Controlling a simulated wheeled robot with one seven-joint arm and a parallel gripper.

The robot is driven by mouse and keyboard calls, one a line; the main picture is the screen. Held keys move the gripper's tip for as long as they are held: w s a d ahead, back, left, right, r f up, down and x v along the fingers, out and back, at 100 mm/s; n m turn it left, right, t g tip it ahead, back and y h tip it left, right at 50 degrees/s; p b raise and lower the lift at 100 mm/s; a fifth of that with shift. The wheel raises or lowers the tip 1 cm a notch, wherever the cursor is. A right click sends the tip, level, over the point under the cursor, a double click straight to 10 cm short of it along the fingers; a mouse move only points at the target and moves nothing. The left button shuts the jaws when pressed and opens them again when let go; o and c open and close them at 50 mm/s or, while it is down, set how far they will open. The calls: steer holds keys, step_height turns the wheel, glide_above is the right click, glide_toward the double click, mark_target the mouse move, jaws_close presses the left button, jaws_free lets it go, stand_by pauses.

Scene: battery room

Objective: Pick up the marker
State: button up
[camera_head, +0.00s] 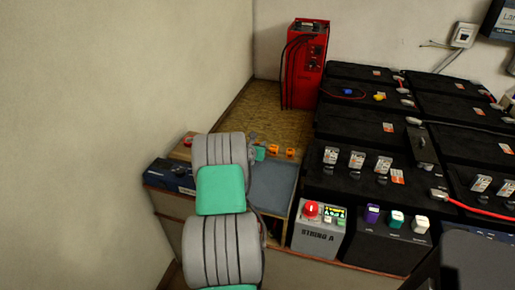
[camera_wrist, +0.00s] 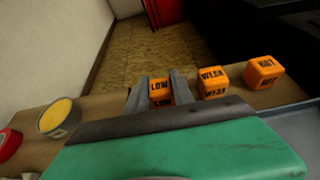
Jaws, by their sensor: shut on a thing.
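Several orange cube markers with black lettering stand in a row in the wrist view. The marker labelled LOW (camera_wrist: 160,92) is between the two grey fingers of my gripper (camera_wrist: 160,86), which is shut on it. Its sides are partly covered by the fingers. Just right of it stands a marker that seems to read WEAK (camera_wrist: 213,82), and farther right one labelled HOT (camera_wrist: 264,72). Two orange markers show in the head view (camera_head: 274,149) (camera_head: 291,152), right of my gripper, on the bench. I cannot tell whether the LOW marker touches the surface.
A yellow-topped round thing (camera_wrist: 59,116) and a red thing (camera_wrist: 8,144) lie left of my gripper. A blue-grey mat (camera_head: 272,187) lies in front. Black batteries (camera_head: 352,126) fill the right side, and a red charger (camera_head: 304,65) stands behind. The wall is close on the left.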

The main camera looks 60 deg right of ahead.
jaws_close()
steer(key=shift+r, duration=0.1)
